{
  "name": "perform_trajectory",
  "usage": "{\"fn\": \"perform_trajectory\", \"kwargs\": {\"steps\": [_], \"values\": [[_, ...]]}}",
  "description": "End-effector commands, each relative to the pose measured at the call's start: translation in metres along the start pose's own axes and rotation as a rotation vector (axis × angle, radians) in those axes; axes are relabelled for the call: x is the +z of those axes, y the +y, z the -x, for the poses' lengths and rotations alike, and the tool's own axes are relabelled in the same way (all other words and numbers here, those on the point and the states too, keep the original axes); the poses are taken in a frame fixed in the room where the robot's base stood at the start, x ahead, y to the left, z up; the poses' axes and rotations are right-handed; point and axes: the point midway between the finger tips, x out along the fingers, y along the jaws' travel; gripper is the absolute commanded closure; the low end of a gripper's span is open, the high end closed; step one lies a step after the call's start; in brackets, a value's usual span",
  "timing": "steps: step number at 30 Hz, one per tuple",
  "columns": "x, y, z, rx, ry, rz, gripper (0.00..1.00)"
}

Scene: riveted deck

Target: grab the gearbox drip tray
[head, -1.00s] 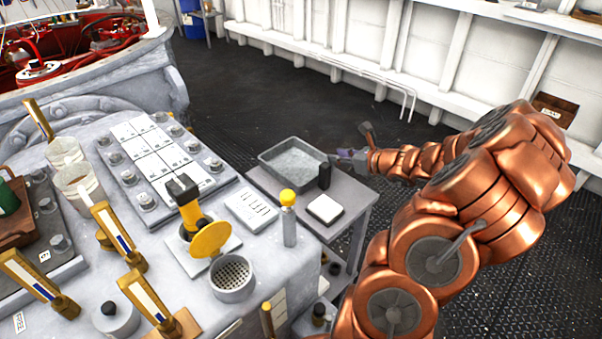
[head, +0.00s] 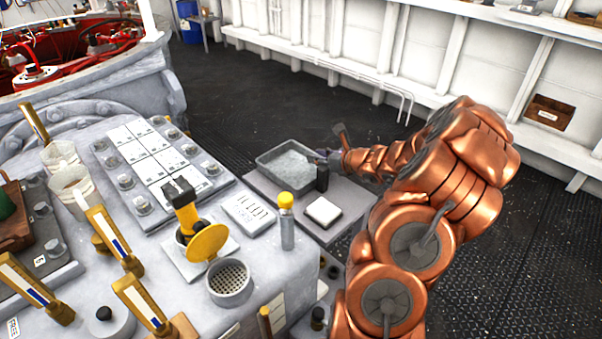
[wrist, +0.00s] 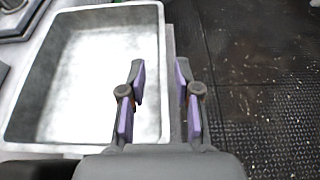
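The gearbox drip tray (head: 284,164) is a shallow grey rectangular tray on a small side table beside the console. It fills the left half of the wrist view (wrist: 82,82), where its inside looks empty. My gripper (head: 324,155) is at the tray's right side in the head view. In the wrist view my gripper (wrist: 162,82) is open, with one purple-padded finger over the tray's inside and the other outside its right rim. The rim runs between the fingers with nothing gripped. I cannot tell how far the fingertips are above the rim.
A black upright block (head: 322,178) and a white-topped square block (head: 323,211) stand close in front of the tray on the side table (head: 345,205). A yellow-capped bottle (head: 287,222) stands on the console's edge. The dark floor behind is clear.

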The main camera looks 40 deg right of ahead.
Motion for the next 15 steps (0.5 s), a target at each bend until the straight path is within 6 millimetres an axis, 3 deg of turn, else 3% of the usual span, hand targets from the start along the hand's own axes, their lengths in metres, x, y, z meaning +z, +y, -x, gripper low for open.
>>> {"fn": "perform_trajectory", "kwargs": {"steps": [7,15], "values": [[0.0003,0.0001,-0.0008,0.000,0.000,0.000,0.69],[0.0003,0.0001,-0.0006,0.000,0.000,0.001,0.97]]}}
